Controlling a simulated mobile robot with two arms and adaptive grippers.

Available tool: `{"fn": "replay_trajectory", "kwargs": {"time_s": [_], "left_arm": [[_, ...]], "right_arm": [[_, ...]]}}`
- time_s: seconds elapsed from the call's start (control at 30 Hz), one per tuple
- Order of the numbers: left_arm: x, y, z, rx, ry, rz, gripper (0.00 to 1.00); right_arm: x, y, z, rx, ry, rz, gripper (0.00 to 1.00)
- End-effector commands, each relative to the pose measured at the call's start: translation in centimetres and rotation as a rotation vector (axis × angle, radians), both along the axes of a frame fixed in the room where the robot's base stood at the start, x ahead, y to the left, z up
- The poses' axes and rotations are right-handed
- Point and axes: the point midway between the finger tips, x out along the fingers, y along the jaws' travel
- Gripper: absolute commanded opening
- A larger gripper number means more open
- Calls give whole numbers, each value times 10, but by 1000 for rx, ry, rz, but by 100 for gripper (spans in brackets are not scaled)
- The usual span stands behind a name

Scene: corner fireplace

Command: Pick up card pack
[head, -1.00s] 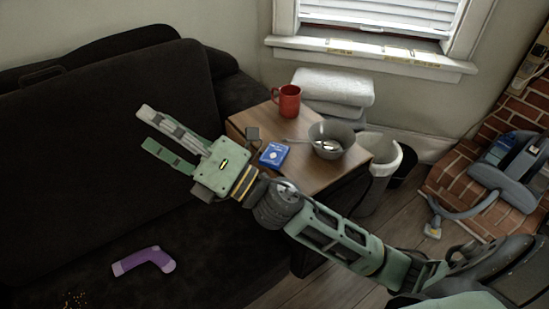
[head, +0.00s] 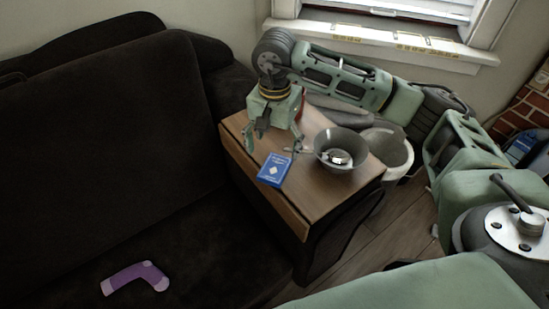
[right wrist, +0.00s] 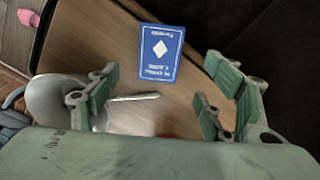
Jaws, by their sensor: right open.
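The card pack (head: 274,170) is a small blue box with a white diamond, lying flat on the wooden side table (head: 318,198). In the right wrist view the card pack (right wrist: 160,51) lies beyond the fingertips, with bare tabletop around it. My right gripper (head: 272,146) is open and empty, hanging over the back of the table just behind the pack and apart from it. In the right wrist view its green fingers (right wrist: 165,88) are spread wide. The red mug is mostly hidden behind my right gripper. My left gripper is not in view.
A grey bowl (head: 342,150) stands right of the pack, with a spoon beside or in it. A white bin (head: 391,152) stands behind the table. A dark sofa (head: 110,130) fills the left, with a purple sock (head: 136,278) on it.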

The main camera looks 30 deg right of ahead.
Motion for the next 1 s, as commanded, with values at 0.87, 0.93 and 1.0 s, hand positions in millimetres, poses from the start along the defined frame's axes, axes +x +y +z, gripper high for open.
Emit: {"fn": "replay_trajectory", "kwargs": {"time_s": [0.87,0.93,1.0], "left_arm": [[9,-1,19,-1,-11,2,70],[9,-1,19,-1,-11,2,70],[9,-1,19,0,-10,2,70]], "right_arm": [[-3,4,-75,3,1,0,71],[-3,4,-75,3,1,0,65],[-3,4,-75,4,2,0,59]]}}
